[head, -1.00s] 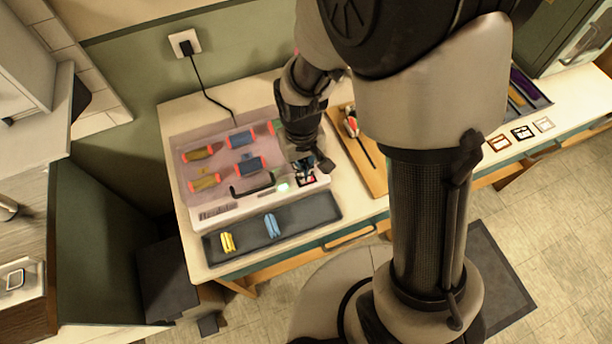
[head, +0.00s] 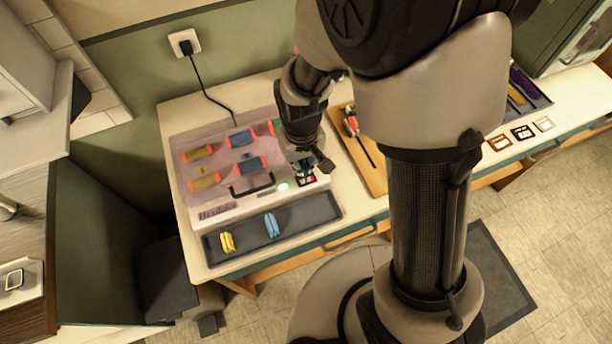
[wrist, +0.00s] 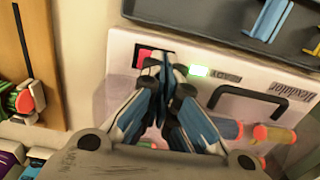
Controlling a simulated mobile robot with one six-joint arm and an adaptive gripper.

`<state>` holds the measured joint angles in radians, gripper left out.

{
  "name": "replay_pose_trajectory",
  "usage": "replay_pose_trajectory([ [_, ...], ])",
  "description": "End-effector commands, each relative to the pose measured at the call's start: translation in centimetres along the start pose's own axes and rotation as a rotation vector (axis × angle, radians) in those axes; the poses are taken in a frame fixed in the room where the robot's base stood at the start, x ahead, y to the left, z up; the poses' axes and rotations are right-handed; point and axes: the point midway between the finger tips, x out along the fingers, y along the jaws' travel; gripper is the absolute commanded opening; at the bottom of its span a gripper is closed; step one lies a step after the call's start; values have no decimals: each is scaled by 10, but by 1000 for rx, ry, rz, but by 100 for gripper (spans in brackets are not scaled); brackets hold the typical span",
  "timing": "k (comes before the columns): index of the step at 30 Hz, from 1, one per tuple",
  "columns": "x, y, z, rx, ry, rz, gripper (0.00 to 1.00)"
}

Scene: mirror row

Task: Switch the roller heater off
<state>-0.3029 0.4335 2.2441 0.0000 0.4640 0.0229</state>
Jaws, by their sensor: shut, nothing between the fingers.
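The roller heater (head: 222,208) is a pale case with a clear lid on the table, with blue and yellow rollers inside. Its front panel has a small green light (head: 283,186), lit, which also shows in the wrist view (wrist: 199,71). Right of the light in the head view is a red-and-black switch (head: 311,181); in the wrist view the switch (wrist: 146,60) shows red beside my fingertips. My gripper (wrist: 167,70) is shut and empty, its tips over or beside the switch; I cannot tell whether they touch. Part of the switch is hidden behind the fingers.
A dark tray (head: 300,224) with yellow and blue clips lies in front of the heater. A black carry handle (head: 252,188) sits on its front. A wooden board (head: 372,180) with a red-and-white tool is close on the right. A cord runs to the wall socket (head: 185,43).

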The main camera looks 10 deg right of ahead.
Motion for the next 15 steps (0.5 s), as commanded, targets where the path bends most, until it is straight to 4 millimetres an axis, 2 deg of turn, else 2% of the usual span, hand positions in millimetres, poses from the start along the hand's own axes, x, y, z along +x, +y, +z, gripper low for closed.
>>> replay_pose_trajectory([
  [15, 9, 0, 0, 0, -1, 0, 0],
])
